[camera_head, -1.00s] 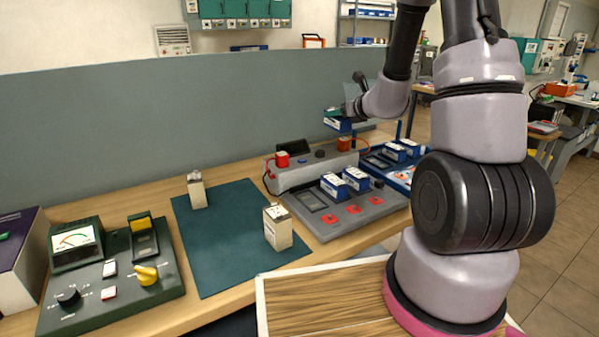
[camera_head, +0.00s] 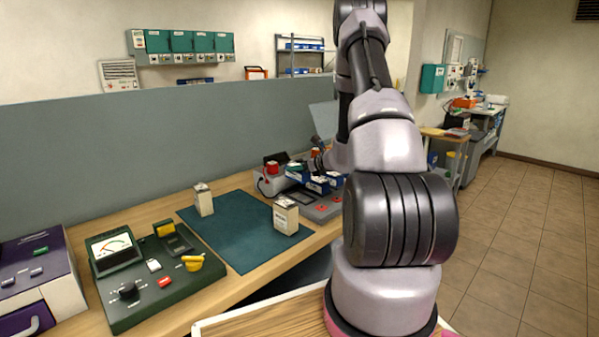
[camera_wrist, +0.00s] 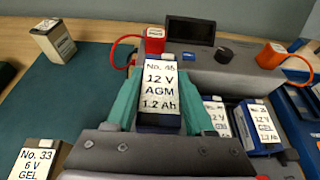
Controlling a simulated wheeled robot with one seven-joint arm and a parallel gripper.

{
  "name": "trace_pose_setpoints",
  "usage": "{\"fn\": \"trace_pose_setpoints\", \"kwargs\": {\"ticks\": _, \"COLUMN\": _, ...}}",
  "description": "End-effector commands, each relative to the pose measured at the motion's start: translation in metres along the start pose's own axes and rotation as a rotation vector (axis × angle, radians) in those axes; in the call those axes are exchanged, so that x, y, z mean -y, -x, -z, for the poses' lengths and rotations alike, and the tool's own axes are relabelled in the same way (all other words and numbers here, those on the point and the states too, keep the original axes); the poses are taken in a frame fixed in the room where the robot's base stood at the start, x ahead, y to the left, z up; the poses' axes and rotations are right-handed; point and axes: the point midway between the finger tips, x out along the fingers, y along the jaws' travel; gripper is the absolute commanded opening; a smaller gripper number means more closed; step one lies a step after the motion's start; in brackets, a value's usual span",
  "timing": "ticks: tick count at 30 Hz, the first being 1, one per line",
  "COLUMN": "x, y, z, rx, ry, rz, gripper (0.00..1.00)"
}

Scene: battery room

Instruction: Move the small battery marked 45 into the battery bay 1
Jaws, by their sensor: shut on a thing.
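The small battery marked No. 45 (camera_wrist: 160,88), a blue case with a white 12 V AGM 1.2 Ah label, is held between the teal fingers of my gripper (camera_wrist: 165,100) in the wrist view. In the head view the held battery (camera_head: 297,176) is left of the blue batteries, above or near the grey bay unit, partly hidden by my arm. The grey bay unit (camera_head: 301,198) shows an empty-looking dark slot and red buttons. Two blue-cased 12 V GEL batteries, one (camera_wrist: 219,118) and another (camera_wrist: 261,122), stand right of my gripper. Bay numbers are not readable.
A grey console (camera_wrist: 230,76) with red and orange terminals stands behind. Cream batteries, one (camera_head: 203,199) and one marked No. 33 (camera_wrist: 35,160), stand on the green mat (camera_head: 238,240). A green meter tester (camera_head: 145,285) and a purple-and-white device (camera_head: 40,275) are at left.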

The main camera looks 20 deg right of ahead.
Motion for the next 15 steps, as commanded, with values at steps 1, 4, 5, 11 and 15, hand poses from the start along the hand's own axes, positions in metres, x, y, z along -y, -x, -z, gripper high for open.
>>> {"fn": "trace_pose_setpoints", "kwargs": {"ticks": 1, "x": 0.007, "y": -0.001, "z": 0.007, "rx": 0.002, "ry": -0.001, "rz": -0.002, "gripper": 0.0}}
{"fn": "trace_pose_setpoints", "kwargs": {"ticks": 4, "x": 0.013, "y": -0.002, "z": 0.015, "rx": 0.002, "ry": -0.002, "rz": -0.006, "gripper": 0.0}}
{"fn": "trace_pose_setpoints", "kwargs": {"ticks": 5, "x": 0.013, "y": -0.003, "z": 0.016, "rx": 0.002, "ry": -0.001, "rz": -0.007, "gripper": 0.0}}
{"fn": "trace_pose_setpoints", "kwargs": {"ticks": 11, "x": 0.013, "y": -0.009, "z": 0.03, "rx": 0.002, "ry": -0.002, "rz": -0.007, "gripper": 0.0}}
{"fn": "trace_pose_setpoints", "kwargs": {"ticks": 15, "x": 0.013, "y": -0.014, "z": 0.044, "rx": 0.001, "ry": -0.002, "rz": -0.007, "gripper": 0.0}}
